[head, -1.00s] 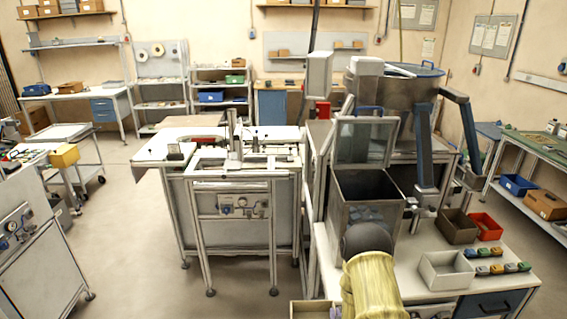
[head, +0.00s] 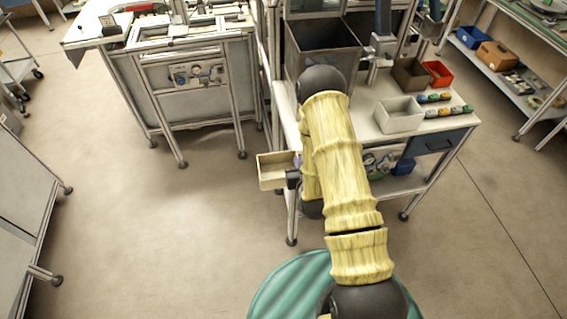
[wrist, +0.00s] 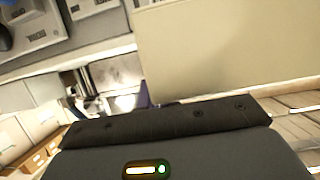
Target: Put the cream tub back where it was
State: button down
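The cream tub (head: 272,174) is a shallow open box just left of the bench's front left corner, clear of the floor. My gripper (head: 294,175) is at its right end and appears shut on that wall; my arm partly hides the contact. In the wrist view, a broad plain beige face (wrist: 230,45), apparently the tub's, fills the upper right, close to the dark gripper body. The fingertips are mostly hidden there.
The bench (head: 455,112) carries a pale grey-white bin (head: 399,118), a brown bin (head: 410,74), a red bin (head: 438,73) and several small coloured pieces. A metal hopper (head: 322,45) stands behind my arm. Open floor (head: 200,240) lies to the left.

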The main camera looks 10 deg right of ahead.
jog(key=s+f, duration=0.5)
jog(key=f, duration=0.5)
jog(key=shift+s+f, duration=0.25)
jog(key=shift+s, duration=0.1)
jog(key=shift+d, duration=0.1)
